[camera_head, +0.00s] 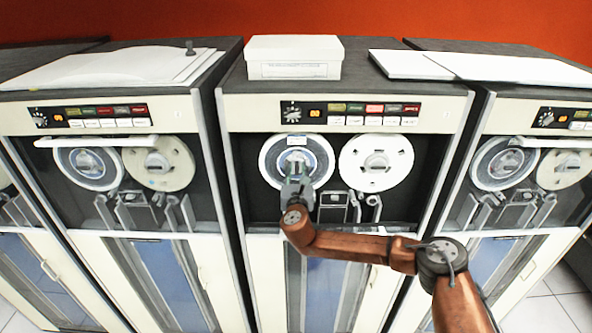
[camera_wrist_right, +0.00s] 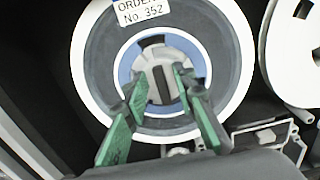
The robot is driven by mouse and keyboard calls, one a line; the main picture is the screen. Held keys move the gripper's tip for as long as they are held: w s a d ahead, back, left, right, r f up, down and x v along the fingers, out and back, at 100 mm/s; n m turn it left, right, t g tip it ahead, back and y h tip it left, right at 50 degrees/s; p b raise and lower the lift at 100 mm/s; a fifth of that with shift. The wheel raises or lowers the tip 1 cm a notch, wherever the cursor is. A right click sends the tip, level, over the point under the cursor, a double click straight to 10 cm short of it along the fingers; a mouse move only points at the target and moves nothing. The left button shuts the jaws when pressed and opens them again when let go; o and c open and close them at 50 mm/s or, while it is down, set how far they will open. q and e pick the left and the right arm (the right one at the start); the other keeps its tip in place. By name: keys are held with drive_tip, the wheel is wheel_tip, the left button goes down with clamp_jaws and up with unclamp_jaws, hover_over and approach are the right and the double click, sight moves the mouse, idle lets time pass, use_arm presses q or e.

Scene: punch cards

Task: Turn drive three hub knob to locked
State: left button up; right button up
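The tape drive in front of me (camera_head: 235,112) has a left reel (camera_head: 268,158) with a white rim and a blue ring around its hub. The hub knob (camera_wrist_right: 157,77) is pale with a dark bar or slot, which stands nearly upright in the right wrist view. My right gripper (camera_head: 296,168) is in front of this hub and partly covers it in the head view. In the right wrist view its green-padded fingers (camera_wrist_right: 157,92) are apart, one on each side of the knob's lower part. Whether they touch it, I cannot tell. My left gripper is not in view.
A white take-up reel (camera_head: 362,165) sits right of the hub. A control panel (camera_head: 345,114) is above and tape guides (camera_head: 335,205) are below. Similar drives stand on both sides. A white box (camera_head: 293,70) is on top.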

clamp_jaws()
drive_tip(key=shift+a, duration=0.1)
drive_tip(key=shift+f, duration=0.1)
